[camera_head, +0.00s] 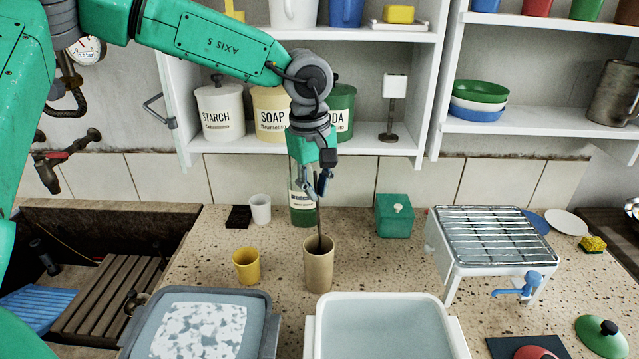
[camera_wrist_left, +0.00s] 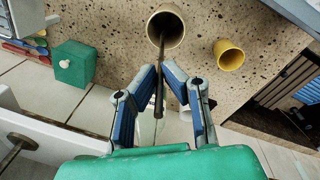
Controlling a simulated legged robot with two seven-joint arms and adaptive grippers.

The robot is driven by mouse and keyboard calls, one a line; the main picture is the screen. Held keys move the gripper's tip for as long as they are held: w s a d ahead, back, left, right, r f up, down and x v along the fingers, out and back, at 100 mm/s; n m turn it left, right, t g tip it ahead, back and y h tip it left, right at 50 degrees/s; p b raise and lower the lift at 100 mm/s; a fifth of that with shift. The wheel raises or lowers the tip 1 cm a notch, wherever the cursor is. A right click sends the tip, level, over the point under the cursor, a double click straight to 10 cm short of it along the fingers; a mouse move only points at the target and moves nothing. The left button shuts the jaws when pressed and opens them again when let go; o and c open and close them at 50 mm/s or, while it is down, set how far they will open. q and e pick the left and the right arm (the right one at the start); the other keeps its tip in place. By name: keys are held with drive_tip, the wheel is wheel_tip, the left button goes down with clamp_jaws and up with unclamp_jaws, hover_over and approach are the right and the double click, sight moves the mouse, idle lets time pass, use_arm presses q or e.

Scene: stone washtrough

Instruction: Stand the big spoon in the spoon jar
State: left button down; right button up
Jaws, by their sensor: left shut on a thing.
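The spoon jar (camera_head: 319,268) is a tall tan cylinder standing upright on the speckled counter; in the left wrist view its open mouth (camera_wrist_left: 166,28) shows at the top. The big spoon (camera_head: 319,228) is a thin dark shaft, close to upright, with its lower end inside the jar mouth; that end is hidden. My left gripper (camera_head: 318,188) is above the jar, shut on the upper part of the spoon. In the left wrist view the blue-padded fingers (camera_wrist_left: 160,90) close around the shaft. My right gripper is not in view.
A yellow cup (camera_head: 246,265) stands left of the jar and a green bottle (camera_head: 303,200) behind it. A water-filled basin (camera_head: 385,328) and a grey tub (camera_head: 200,325) are in front. A green box (camera_head: 394,215) and a wire rack (camera_head: 492,235) stand right.

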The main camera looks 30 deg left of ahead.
use_arm(q)
drive_tip(key=shift+d+r, duration=0.1)
drive_tip(key=shift+d, duration=0.35)
drive_tip(key=c, duration=1.6)
unclamp_jaws()
drive_tip(key=shift+d, duration=0.2)
drive_tip(key=shift+a, duration=0.15)
drive_tip(key=r, duration=1.2)
drive_tip(key=shift+s+a, duration=0.3)
drive_tip(key=shift+s, duration=0.1)
drive_tip(key=shift+d, duration=0.15)
